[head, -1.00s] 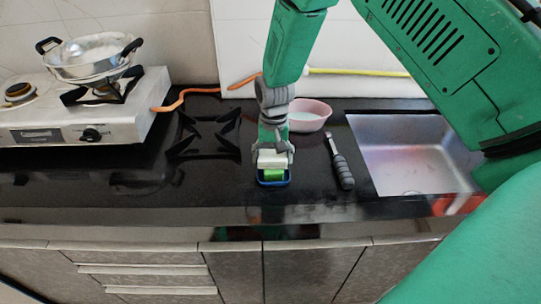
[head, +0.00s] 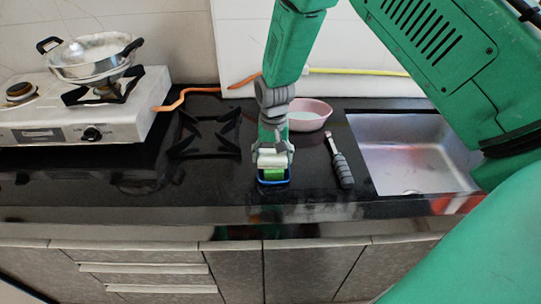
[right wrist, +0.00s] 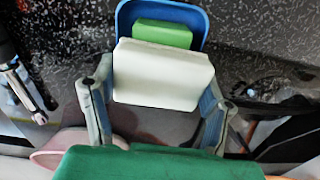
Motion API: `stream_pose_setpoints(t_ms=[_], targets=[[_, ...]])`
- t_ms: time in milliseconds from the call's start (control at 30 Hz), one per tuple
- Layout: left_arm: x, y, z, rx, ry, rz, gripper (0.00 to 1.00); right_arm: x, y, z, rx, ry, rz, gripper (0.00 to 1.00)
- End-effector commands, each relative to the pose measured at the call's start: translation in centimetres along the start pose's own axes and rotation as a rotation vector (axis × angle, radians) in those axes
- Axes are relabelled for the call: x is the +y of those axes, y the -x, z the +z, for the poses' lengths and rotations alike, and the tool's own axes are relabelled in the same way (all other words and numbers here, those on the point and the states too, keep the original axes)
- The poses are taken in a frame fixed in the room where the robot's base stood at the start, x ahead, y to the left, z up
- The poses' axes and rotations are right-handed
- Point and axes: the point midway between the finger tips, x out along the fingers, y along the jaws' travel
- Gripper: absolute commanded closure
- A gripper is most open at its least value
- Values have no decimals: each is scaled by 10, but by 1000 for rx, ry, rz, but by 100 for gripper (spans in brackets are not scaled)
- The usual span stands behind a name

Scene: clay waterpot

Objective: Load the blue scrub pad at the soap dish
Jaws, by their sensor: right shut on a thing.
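My right gripper (head: 273,158) is above the blue soap dish (head: 288,183) on the black counter. It is shut on a white block (head: 271,161), whose broad face shows in the right wrist view (right wrist: 163,75) between the two fingers. A green block (head: 273,176) lies in the dish, partly hidden by the white block. The blue dish (right wrist: 125,20) and the green block (right wrist: 162,33) also show just beyond the white block in the wrist view. Whether the white block touches the green one is unclear. I see no blue pad. My left gripper is out of view.
A pink bowl (head: 309,115) stands behind the dish. A black burner grate (head: 205,135) is to the left, then a stove (head: 80,130) with a pot (head: 90,60).

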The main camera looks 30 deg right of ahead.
Motion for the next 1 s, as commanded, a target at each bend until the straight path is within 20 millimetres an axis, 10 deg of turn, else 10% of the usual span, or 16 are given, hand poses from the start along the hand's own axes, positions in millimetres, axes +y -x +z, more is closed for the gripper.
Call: stream_pose_setpoints(t_ms=[1000], targets=[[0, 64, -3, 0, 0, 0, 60, 1, 71, 1, -1, 0, 0, 55]])
